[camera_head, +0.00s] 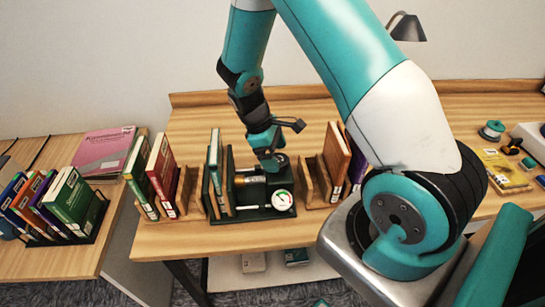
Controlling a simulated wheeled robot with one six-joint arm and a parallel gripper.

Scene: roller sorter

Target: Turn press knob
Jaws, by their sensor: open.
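A dark green press (240,213) stands on the wooden table, with upright books clamped at its left side. It has a white round gauge (282,200) at its front right and a silver cylinder behind it. A dark round knob (281,160) seems to sit at the top back of the press, partly hidden by my gripper. My gripper (270,162) points down at the knob, jaws open. I cannot tell whether the fingers touch the knob or stand around it.
Wooden book holders with books (163,170) stand left of the press, and more books (337,155) stand close on its right. A lamp (406,27) is at the back right. A side table (60,262) with books is at left. Bare tabletop (200,237) lies in front.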

